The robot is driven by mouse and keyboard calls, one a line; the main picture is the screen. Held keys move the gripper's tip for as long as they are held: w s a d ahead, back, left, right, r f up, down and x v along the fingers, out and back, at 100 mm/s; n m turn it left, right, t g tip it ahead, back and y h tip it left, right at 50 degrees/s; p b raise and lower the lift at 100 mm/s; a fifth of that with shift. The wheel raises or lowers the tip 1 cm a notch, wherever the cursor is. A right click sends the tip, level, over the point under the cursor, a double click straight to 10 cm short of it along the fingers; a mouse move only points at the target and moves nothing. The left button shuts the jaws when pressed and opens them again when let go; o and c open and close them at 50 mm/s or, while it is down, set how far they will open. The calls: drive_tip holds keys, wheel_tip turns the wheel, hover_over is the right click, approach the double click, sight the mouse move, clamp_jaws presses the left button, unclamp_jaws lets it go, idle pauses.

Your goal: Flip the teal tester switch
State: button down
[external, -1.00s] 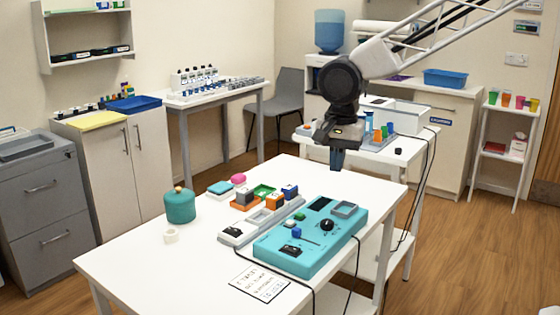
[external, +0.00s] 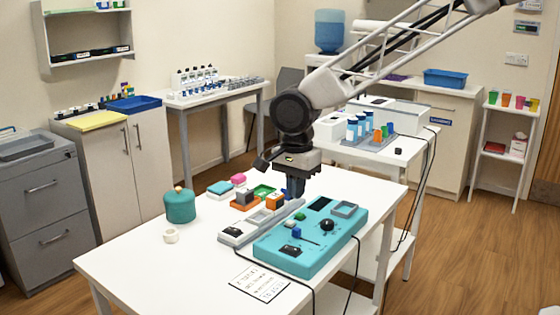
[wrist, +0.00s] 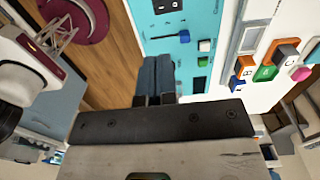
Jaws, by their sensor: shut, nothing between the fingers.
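The teal tester (external: 318,248) lies on the white table near its right edge. It carries a black rocker switch (external: 291,250) at its near end, a black round knob (external: 327,225), a blue slider handle (external: 297,232), a green button (external: 298,217) and a dark display. In the wrist view, the tester (wrist: 150,22) is at the top, with the black switch (wrist: 168,5) at the frame's edge and the blue handle (wrist: 184,36) below it. My gripper (external: 293,192) is shut and empty, above the table by the tester's far left end. Its fingers also show in the wrist view (wrist: 160,65).
A pale grey rail-like device (external: 235,233) lies along the tester's left side. Orange, green and grey blocks (external: 245,200) stand behind it. A teal jar (external: 180,206) and a white ring (external: 170,236) are further left. A printed card (external: 259,283) and black cables lie in front.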

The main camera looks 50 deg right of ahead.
drive_tip(key=shift+w+r, duration=0.1)
drive_tip(key=shift+w, duration=0.2)
drive_tip(key=shift+w+r, duration=0.2)
drive_tip(key=shift+w, duration=0.2)
drive_tip(key=shift+r, duration=0.15)
idle(0.3)
wheel_tip(320, 180, up, 14)
drive_tip(key=w, duration=0.2)
drive_tip(key=shift+f, duration=0.2)
idle(0.3)
